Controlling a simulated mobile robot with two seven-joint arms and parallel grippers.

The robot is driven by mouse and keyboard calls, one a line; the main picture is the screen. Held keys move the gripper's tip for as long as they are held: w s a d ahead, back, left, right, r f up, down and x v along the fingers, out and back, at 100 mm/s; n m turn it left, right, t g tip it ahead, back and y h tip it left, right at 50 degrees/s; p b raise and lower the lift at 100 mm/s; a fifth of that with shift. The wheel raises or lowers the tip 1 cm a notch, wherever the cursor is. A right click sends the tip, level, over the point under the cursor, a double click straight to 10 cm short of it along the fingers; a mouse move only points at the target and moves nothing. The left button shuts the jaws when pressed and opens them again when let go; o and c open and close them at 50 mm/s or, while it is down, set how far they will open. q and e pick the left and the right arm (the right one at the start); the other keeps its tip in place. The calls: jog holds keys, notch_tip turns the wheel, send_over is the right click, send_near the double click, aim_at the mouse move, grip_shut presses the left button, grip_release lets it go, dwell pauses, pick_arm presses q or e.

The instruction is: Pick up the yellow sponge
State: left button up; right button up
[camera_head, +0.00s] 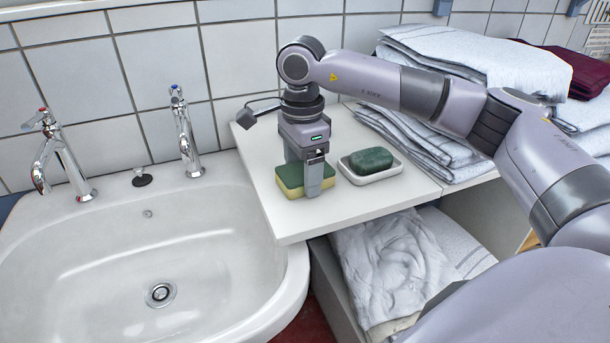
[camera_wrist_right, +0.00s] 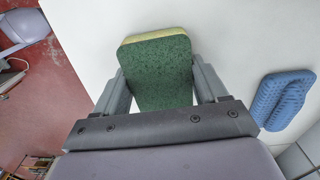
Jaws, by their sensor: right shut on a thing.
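The yellow sponge (camera_head: 292,180) has a green scouring top and lies on the white counter, just right of the sink. My right gripper (camera_head: 312,190) points down over it, with one finger in front of the sponge. In the right wrist view the sponge (camera_wrist_right: 160,75) sits between the two fingers of my right gripper (camera_wrist_right: 162,85), which is shut on it. The sponge appears to rest on the counter still; any small gap beneath it cannot be told. My left gripper is not in view.
A white soap dish (camera_head: 390,172) with a dark green piece (camera_head: 371,160) stands close right of the gripper. Folded towels (camera_head: 420,140) are stacked behind it. The sink (camera_head: 150,250) with two taps lies left. The counter (camera_head: 310,217) is clear in front.

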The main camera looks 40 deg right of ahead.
aim_at(302, 170)
pick_arm(q)
jog(key=p, duration=0.1)
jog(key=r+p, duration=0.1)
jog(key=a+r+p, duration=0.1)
jog(key=p, duration=0.1)
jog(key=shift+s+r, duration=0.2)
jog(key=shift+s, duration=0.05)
pick_arm(e)
notch_tip(302, 170, up, 20)
